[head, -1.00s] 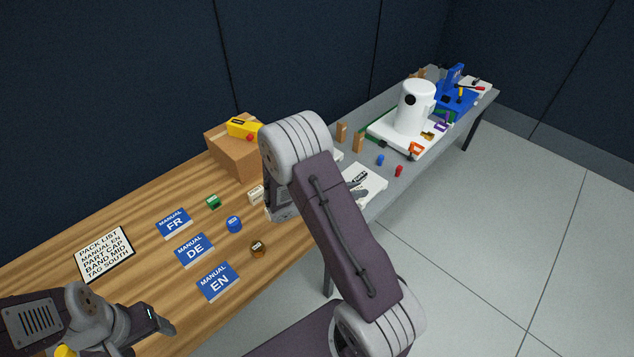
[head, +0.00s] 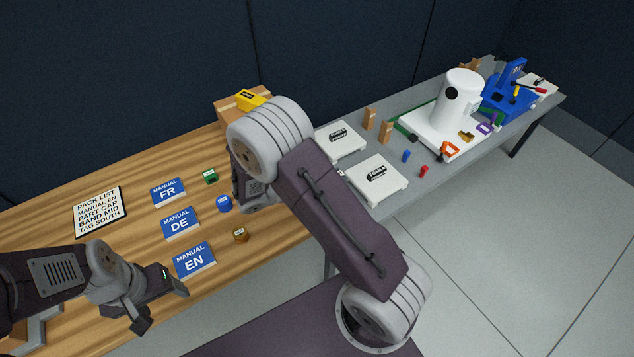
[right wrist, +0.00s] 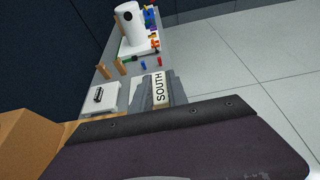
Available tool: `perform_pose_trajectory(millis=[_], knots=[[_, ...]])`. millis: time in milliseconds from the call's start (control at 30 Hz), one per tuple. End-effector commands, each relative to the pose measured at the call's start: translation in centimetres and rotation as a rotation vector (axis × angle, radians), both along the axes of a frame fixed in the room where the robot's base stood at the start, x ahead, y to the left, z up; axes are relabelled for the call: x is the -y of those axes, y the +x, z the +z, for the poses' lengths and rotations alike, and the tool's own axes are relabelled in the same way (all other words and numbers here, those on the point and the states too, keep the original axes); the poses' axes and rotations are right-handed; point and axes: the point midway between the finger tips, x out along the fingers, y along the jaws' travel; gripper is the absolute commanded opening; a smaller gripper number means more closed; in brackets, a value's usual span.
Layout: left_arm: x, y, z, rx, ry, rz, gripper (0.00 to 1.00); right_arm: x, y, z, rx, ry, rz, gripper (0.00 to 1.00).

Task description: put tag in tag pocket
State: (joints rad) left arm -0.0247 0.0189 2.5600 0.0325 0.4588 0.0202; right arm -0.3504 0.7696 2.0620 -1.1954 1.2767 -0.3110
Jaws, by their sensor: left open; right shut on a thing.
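A pale tag marked SOUTH (right wrist: 159,89) shows in the right wrist view, between the fingers of my right gripper (right wrist: 158,92), which is shut on it. I cannot make out a tag pocket. My left gripper (head: 164,308) is open and empty over the front left of the bench.
The wooden bench (head: 55,250) bears a pack list card (head: 100,211), blue manuals FR (head: 168,191), DE (head: 180,222) and EN (head: 194,259), and small green, blue and brown pieces. The grey table (head: 408,185) bears two white pads, a white tank (head: 459,98) and small parts.

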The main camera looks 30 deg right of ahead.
Motion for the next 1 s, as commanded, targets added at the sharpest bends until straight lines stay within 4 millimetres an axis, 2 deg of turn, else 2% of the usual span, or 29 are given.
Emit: perform_pose_trajectory(millis=[100, 200, 333, 533, 700, 767, 1000], knots=[[0.0, 0.0, 0.3, 0.000, 0.000, 0.000, 0.69, -0.3, 3.4, -2.1, -0.001, 0.000, -0.002, 0.00], [0.0, 0.0, 0.4, 0.000, 0.000, 0.000, 0.69, -0.6, 5.8, -3.6, 0.000, -0.001, -0.003, 0.00], [0.0, 0.0, 0.4, 0.000, 0.000, 0.000, 0.69, -0.8, 7.7, -4.7, 0.001, 0.000, -0.001, 0.00], [0.0, 0.0, 0.4, 0.000, 0.000, 0.000, 0.69, -0.9, 8.2, -5.2, -0.003, -0.001, -0.001, 0.00], [0.0, 0.0, 0.8, 0.000, 0.000, 0.000, 0.69, -0.9, 8.1, -8.1, -0.004, -0.001, -0.002, 0.00], [0.0, 0.0, 0.8, 0.000, 0.000, 0.000, 0.69, -0.9, 8.1, -8.7, -0.003, -0.001, -0.002, 0.00], [0.0, 0.0, 0.8, 0.000, 0.000, 0.000, 0.69, -0.9, 8.2, -8.9, 0.000, 0.000, -0.001, 0.00]])
